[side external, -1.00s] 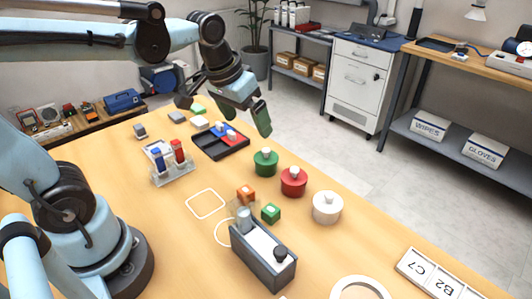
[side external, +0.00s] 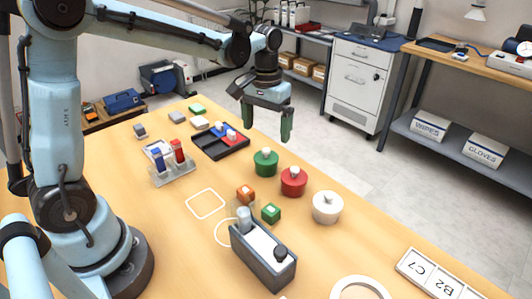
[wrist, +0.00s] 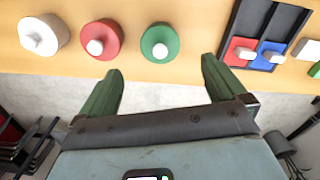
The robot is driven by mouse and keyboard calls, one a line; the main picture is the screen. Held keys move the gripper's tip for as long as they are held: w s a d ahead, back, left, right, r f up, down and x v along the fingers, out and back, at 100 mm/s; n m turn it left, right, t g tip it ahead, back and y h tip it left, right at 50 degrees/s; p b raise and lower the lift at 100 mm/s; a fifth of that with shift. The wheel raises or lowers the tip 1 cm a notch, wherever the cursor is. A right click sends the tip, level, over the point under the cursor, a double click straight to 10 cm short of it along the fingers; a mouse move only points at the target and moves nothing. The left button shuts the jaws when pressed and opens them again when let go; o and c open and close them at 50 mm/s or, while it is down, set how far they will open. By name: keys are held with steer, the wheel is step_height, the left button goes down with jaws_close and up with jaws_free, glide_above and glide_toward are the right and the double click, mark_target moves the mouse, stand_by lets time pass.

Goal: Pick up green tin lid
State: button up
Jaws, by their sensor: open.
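The green tin (side external: 265,163) stands on the table, its green lid topped by a pale knob. In the wrist view the green lid (wrist: 160,43) shows from above, ahead of the fingers and between their lines. My gripper (side external: 267,125) is open and empty, in the air behind the tin near the table's far edge, fingers pointing down. In the wrist view its two green fingers (wrist: 160,85) stand wide apart and touch nothing.
A red tin (side external: 293,182) and a white tin (side external: 327,207) stand to the right of the green one. A black tray (side external: 222,146) with red and blue blocks lies to its left.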

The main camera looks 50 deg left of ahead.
mark_target(266, 150)
steer(key=shift+f, duration=3.7)
steer(key=c, duration=1.1)
